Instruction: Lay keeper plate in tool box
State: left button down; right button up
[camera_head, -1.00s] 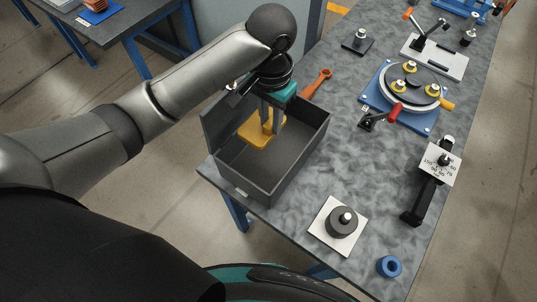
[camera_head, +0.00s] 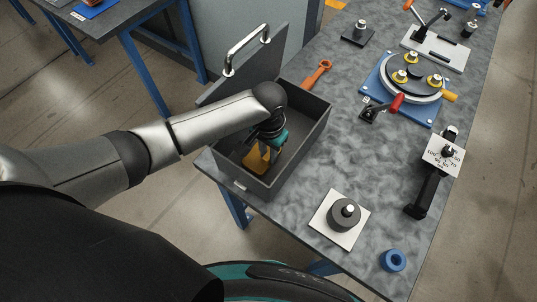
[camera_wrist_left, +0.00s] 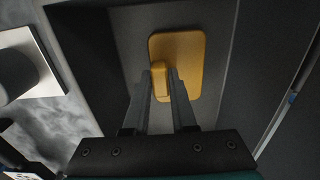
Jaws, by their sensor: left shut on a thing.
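The keeper plate (camera_head: 256,160) is a yellow plate with a raised grip block. It is inside the dark grey tool box (camera_head: 309,138), low between the walls. It also shows in the left wrist view (camera_wrist_left: 185,52), flat over the dark box floor; whether it touches the floor I cannot tell. My left gripper (camera_wrist_left: 165,80) is shut on the plate's block, and my wrist hides part of it in the head view (camera_head: 266,152). The box lid (camera_head: 250,65) stands open at the back left, with a silver handle. My right gripper is not in view.
An orange wrench (camera_head: 318,75) lies behind the box. A white plate with a dark round piece (camera_head: 344,213) and a blue ring (camera_head: 393,261) are at the front right. A blue-based fixture (camera_head: 411,85) and a black stand with a dial plate (camera_head: 443,156) are farther right.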

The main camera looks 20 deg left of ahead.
pick_arm(q)
jog(key=shift+f, duration=0.45)
jog(key=c, duration=1.2)
grip_release()
jog(key=shift+f, duration=0.2)
jog(key=o, duration=0.5)
notch_tip(320, 180, up, 12)
jog(key=shift+r+p, duration=0.2)
jog(key=shift+p, duration=0.85)
